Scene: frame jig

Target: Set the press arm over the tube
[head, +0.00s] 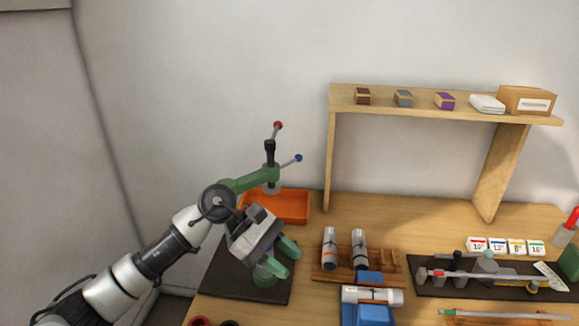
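The green press arm (248,180) stretches to the right at the table's back left. Its head carries a dark spindle, a red-knobbed lever (278,125) and a blue-knobbed lever (298,158). My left gripper (283,257) is in front of and below the arm, its two green fingertips apart. It hides much of the press's post; I cannot tell whether it touches it. One white tube (352,295) lies crosswise on blue blocks (375,315). Two more tubes (330,248) lie in a wooden rack (384,262). My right gripper is out of view.
An orange tray (295,208) is behind the press. A dark mat (222,268) lies under the press area. A dark tool tray (420,290) with tools and numbered cards (497,246) is at the right. A wooden shelf (420,108) stands at the back. Table between rack and shelf is clear.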

